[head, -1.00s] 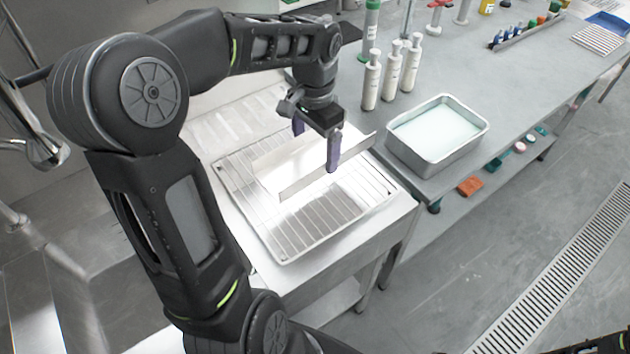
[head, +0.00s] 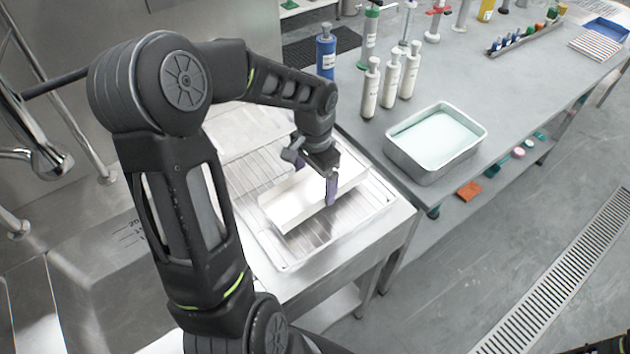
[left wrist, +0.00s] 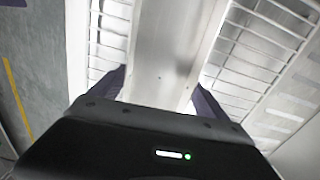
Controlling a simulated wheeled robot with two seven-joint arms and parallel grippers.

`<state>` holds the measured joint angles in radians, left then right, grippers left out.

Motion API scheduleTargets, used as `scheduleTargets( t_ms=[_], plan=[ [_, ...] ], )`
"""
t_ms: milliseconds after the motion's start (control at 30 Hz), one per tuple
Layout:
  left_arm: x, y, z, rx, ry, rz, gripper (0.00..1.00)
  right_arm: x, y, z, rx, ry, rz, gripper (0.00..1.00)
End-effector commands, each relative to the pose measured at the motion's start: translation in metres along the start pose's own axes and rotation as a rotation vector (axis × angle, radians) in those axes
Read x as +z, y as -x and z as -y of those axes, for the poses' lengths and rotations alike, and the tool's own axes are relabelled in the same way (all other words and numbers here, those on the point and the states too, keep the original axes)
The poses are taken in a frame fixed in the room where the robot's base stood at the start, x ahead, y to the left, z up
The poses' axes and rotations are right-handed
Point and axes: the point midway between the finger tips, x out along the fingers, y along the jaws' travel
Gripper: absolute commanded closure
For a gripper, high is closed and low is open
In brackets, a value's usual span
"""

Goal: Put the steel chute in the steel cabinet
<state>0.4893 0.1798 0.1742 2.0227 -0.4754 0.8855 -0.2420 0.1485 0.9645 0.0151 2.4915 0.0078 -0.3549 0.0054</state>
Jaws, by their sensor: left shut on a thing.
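The steel chute (head: 290,208) is a long, pale, shiny trough over the wire rack in the head view. My left gripper (head: 316,182) is shut across the chute, with one dark purple finger on each side. In the left wrist view, the chute (left wrist: 165,55) runs lengthwise between the fingers of the left gripper (left wrist: 155,92). I cannot tell whether the chute still touches the rack. Part of it is hidden behind the gripper. I cannot pick out the steel cabinet in these frames. My right gripper is not in view.
The wire rack (head: 272,255) lies on the steel counter beside the sink. To its right, a grey table holds a metal tray of pale liquid (head: 468,150), white bottles (head: 371,88) and a blue bottle (head: 326,55). The floor at right is open, with a drain grate (head: 545,285).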

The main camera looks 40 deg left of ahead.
Motion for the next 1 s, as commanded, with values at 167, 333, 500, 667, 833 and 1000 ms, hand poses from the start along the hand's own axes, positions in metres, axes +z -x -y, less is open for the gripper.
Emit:
scheduleTargets(
  t_ms=[167, 333, 500, 667, 833, 1000],
  plan=[
    [0.0, -0.009, 0.0, -0.001, -0.001, -0.002, 0.75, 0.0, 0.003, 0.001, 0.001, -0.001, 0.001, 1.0],
    [0.0, -0.01, 0.0, 0.0, 0.0, -0.001, 0.11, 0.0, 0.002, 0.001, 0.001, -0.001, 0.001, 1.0],
    [0.0, -0.009, 0.0, 0.0, 0.0, -0.001, 0.0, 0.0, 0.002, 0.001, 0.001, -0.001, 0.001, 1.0],
    [0.0, -0.009, 0.0, 0.0, 0.0, -0.001, 0.0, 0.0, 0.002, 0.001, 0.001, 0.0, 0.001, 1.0],
    [0.0, -0.013, 0.0, -0.001, 0.0, -0.002, 0.0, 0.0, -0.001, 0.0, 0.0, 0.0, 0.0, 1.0],
    [-0.001, 0.01, 0.001, -0.004, 0.0, -0.005, 0.0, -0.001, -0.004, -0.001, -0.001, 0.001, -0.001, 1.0]
  ],
)
